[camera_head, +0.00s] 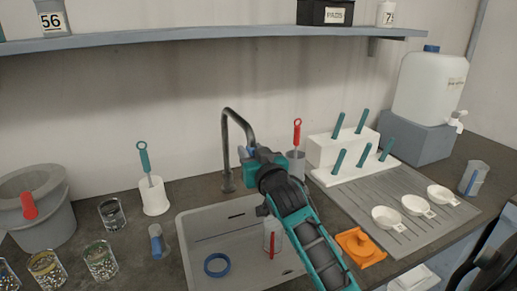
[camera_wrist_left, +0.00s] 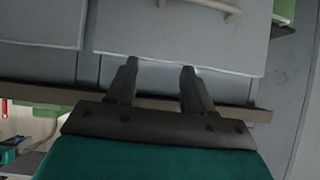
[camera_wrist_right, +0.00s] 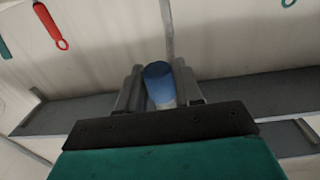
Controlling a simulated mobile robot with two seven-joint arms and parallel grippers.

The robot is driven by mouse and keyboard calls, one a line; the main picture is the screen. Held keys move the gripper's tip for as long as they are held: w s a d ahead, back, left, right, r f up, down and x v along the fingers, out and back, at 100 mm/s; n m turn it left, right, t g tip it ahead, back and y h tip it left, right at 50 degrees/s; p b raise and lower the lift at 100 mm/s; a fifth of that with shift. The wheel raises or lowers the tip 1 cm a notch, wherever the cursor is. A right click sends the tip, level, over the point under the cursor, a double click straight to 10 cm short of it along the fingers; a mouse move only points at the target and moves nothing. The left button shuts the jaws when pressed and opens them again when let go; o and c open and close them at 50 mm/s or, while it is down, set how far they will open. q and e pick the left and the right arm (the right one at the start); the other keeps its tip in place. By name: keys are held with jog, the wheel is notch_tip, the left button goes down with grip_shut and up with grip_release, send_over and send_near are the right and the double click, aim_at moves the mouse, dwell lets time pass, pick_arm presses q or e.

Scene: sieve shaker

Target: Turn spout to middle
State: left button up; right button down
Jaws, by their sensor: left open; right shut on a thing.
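The dark spout (camera_head: 238,114) rises from its base behind the sink (camera_head: 188,240), arches over and turns to the right. Its end reaches my right gripper (camera_head: 248,158) near the sink's back right. In the right wrist view, my right gripper (camera_wrist_right: 160,88) is shut on a blue cylindrical piece (camera_wrist_right: 158,72), apparently the spout's tip. The gripper hides part of the spout's end in the head view. My left gripper (camera_wrist_left: 160,78) is open and empty, in front of grey drawer fronts; it is not seen in the head view.
A blue ring (camera_head: 217,265) and a white bottle (camera_head: 272,232) are in the sink. A red-handled brush (camera_head: 297,135) stands close behind my right gripper. A white brush holder (camera_head: 153,197) stands left of the spout. The grey drainboard (camera_head: 405,235) is to the right.

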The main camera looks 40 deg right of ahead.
jog(key=shift+w+a, duration=0.15)
jog(key=shift+a, duration=0.5)
jog(key=shift+r, duration=0.1)
jog(key=c, duration=0.9)
grip_release()
jog(key=shift+w, duration=0.1)
jog(key=shift+o, duration=0.2)
jog(key=shift+s, duration=0.2)
jog(key=v, duration=1.2)
jog(key=shift+s, duration=0.35)
jog(key=shift+a, duration=0.1)
